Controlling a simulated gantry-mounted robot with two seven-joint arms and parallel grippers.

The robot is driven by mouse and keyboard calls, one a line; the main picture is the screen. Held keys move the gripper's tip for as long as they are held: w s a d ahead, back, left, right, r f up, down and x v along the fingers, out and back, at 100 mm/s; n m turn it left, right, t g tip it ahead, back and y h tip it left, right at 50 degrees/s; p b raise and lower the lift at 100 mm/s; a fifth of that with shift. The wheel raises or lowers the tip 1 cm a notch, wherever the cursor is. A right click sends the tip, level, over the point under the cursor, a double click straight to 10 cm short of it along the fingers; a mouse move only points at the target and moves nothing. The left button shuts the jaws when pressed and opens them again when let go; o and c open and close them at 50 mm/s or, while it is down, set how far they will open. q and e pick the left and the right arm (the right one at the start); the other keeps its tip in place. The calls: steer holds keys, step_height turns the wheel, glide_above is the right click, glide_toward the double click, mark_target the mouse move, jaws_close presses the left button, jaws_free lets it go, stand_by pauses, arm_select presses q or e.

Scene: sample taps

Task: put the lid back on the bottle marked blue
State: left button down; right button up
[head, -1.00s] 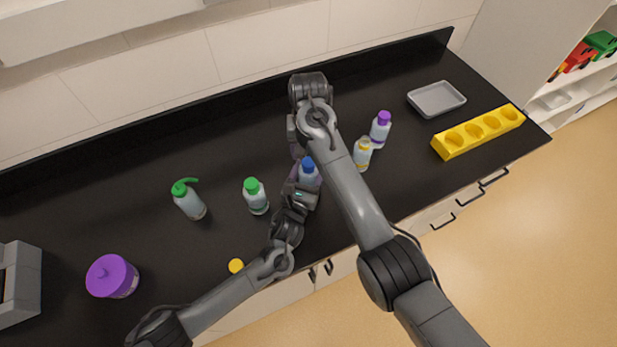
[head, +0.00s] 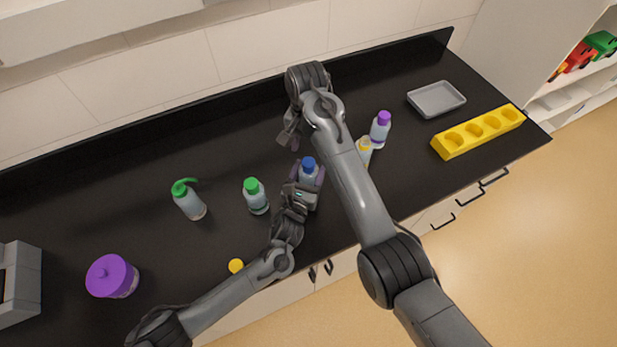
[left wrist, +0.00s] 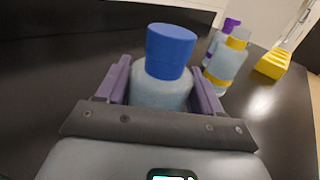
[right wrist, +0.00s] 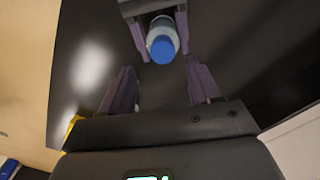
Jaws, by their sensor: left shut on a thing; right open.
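The bottle marked blue (head: 309,178) is a pale bottle standing upright on the black counter. Its blue lid (left wrist: 170,50) sits on top of the bottle, looking straight in the left wrist view. My left gripper (head: 307,187) is shut around the bottle's body, with a finger on each side below the lid. My right gripper (head: 288,139) is open and empty, behind and slightly left of the bottle. In the right wrist view the blue lid (right wrist: 163,49) lies ahead of the open fingers and apart from them. The lower bottle is hidden by my left gripper.
A green-lidded bottle (head: 257,197) and a green-topped bottle (head: 190,201) stand left. Yellow-marked (head: 365,148) and purple-lidded (head: 380,131) bottles stand right, beyond my right arm. A yellow round piece (head: 236,266) lies near the front edge. A grey tray (head: 437,98) and yellow rack (head: 478,132) are far right.

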mark_target(308, 162)
steer(key=shift+w+r, duration=0.2)
steer(key=shift+r, duration=0.55)
steer(key=shift+f, duration=0.15)
steer(key=shift+f, duration=3.9)
steer(key=c, duration=1.1)
steer(key=o, duration=1.2)
steer(key=shift+o, duration=0.2)
steer(key=shift+r, duration=0.15)
step_height(308, 162, up, 12)
